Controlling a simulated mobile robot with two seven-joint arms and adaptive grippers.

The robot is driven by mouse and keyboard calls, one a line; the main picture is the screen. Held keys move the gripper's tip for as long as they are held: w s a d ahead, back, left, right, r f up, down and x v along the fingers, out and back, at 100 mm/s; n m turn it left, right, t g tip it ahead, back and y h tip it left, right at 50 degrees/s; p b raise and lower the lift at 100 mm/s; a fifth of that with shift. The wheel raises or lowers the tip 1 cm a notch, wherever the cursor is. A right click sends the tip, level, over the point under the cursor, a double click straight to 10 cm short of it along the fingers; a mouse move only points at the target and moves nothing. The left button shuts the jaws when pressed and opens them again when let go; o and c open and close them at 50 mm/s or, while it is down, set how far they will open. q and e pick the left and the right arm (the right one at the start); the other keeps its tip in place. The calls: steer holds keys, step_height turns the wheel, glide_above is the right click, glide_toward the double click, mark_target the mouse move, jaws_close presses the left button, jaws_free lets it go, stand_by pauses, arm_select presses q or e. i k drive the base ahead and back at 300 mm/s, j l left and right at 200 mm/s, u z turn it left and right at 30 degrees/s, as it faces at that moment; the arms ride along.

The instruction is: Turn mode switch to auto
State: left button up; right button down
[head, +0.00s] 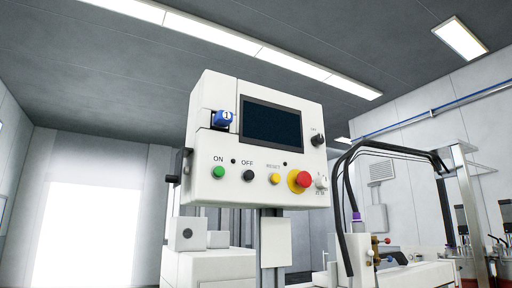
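A white control box (220,188) with a dark screen (271,123) stands in the middle of the head view. A black rotary knob (318,140) sits on its face right of the screen, under a small label that I cannot read. A grey switch (321,182) sits at the lower right corner, with tiny markings too small to read. I cannot tell which of these two is the mode switch, or its setting. Neither of my grippers is in view.
The panel's lower row has a green ON button (219,172), a black OFF button (249,175), a yellow button (275,178) and a red mushroom button (302,179). A blue numbered part (222,118) juts out at upper left. Black hoses (346,215) rise at right.

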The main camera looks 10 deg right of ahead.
mark_target(318, 140)
steer(key=k+z, duration=0.1)
steer(key=z, duration=0.65)
